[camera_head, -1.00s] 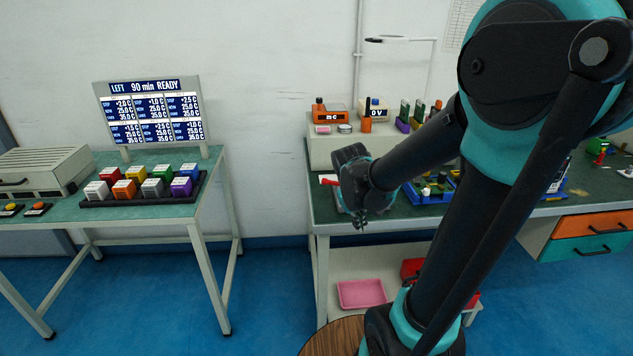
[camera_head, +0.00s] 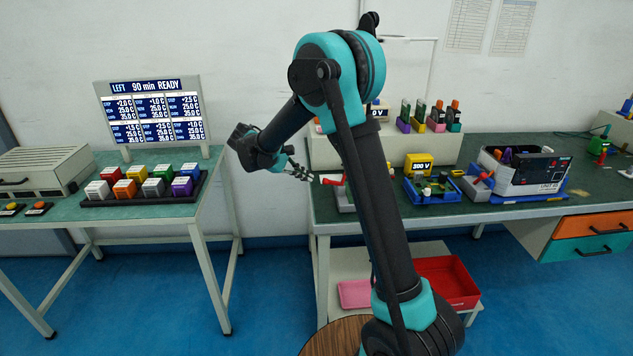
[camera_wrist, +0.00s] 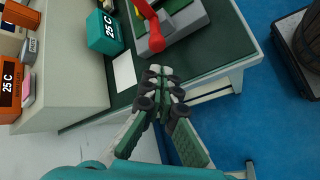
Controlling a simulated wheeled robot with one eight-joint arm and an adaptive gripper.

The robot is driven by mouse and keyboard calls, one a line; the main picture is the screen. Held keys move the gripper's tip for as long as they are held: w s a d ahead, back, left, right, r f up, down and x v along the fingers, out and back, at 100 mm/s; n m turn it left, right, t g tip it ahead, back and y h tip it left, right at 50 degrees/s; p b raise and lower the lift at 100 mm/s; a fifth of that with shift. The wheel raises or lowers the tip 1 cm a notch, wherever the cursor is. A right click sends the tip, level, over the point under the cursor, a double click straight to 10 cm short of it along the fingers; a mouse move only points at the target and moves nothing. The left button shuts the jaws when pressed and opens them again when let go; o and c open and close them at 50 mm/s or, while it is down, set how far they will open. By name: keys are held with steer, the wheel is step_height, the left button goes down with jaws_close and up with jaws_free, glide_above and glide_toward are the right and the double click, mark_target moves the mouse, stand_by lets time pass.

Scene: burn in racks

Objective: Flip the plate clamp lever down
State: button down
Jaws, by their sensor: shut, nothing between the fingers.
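The plate clamp is a grey block (camera_wrist: 186,18) with a red lever (camera_wrist: 152,30) ending in a rounded knob, at the top of the wrist view. In the head view the red lever (camera_head: 333,182) shows on the grey clamp base (camera_head: 344,200) at the left end of the right bench. Its exact tilt is hard to tell. My gripper (camera_wrist: 162,74) is shut and empty, its fingertips just short of the knob in the wrist view. In the head view my gripper (camera_head: 306,174) is left of the lever, beside the bench's left edge; contact is not visible.
A teal 25 C block (camera_wrist: 104,34) and a white card (camera_wrist: 124,72) lie near the clamp. The left table (camera_head: 140,222) holds coloured blocks. A floor gap separates the tables.

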steer(key=shift+n+h, duration=0.5)
steer(key=shift+h, duration=0.2)
steer(key=a, duration=0.1)
steer(key=w+a, duration=0.1)
steer(key=a, duration=0.1)
steer(key=w+a, duration=0.1)
steer(key=a, duration=0.1)
steer(key=shift+f, duration=0.1)
steer(key=x, duration=1)
steer(key=shift+w+d+f, duration=0.1)
steer(key=shift+w, duration=0.1)
steer(key=shift+s+d+r, duration=0.15)
steer(key=shift+s+r, duration=0.8)
steer(key=shift+s+d+r, duration=0.2)
steer(key=shift+s+r, duration=0.25)
steer(key=shift+s, duration=0.05)
steer(key=shift+r, duration=0.1)
steer(key=shift+d+r+y, duration=0.1)
steer(key=shift+r+y, duration=0.1)
steer(key=shift+y, duration=0.2)
